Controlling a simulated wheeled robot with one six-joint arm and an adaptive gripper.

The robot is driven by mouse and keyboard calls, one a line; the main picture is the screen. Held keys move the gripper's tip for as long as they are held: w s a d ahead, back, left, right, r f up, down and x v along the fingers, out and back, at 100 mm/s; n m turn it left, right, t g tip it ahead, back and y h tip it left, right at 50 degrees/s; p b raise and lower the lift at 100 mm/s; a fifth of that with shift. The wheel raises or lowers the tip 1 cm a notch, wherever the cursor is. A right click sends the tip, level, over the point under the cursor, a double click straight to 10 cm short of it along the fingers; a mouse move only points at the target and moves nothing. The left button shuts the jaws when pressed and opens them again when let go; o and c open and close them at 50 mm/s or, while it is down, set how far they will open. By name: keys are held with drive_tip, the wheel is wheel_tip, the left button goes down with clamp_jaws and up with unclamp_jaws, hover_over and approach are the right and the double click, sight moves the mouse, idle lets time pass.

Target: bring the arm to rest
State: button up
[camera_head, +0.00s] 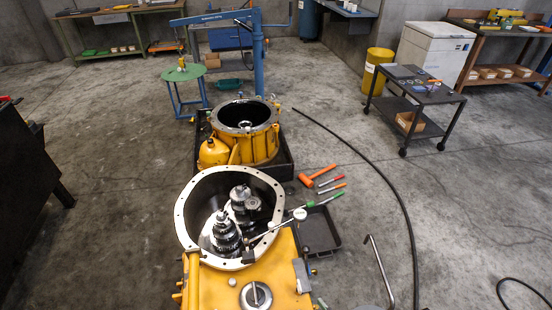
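My arm and my gripper do not show in the head view. A yellow transmission housing (225,288) stands at the bottom centre, with its round bell opening (183,232) facing up. Gear stacks on shafts (226,232) stand inside the opening. A dial-type tool (299,214) with a long stem reaches over the right rim. A second yellow housing (258,150) stands behind it in a black tray (284,171).
An orange hammer (306,180) and several hand tools lie on the floor beside a black tray (319,232). A black hose (386,185) curves across the floor. A blue crane (258,65) stands behind; a dark cart (430,94) stands right. Floor at left centre is clear.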

drive_tip(key=s+d+r+m+t+h, duration=0.1)
drive_tip(key=s+d+r+m+h, duration=0.1)
drive_tip(key=s+r, duration=1)
drive_tip(key=s+d+r+m+h, duration=0.3)
drive_tip(key=s+d+r+h, duration=0.2)
drive_tip(key=s+r, duration=0.8)
drive_tip(key=s, duration=0.4)
drive_tip(key=shift+d+t, duration=0.2)
drive_tip(key=shift+t, duration=0.2)
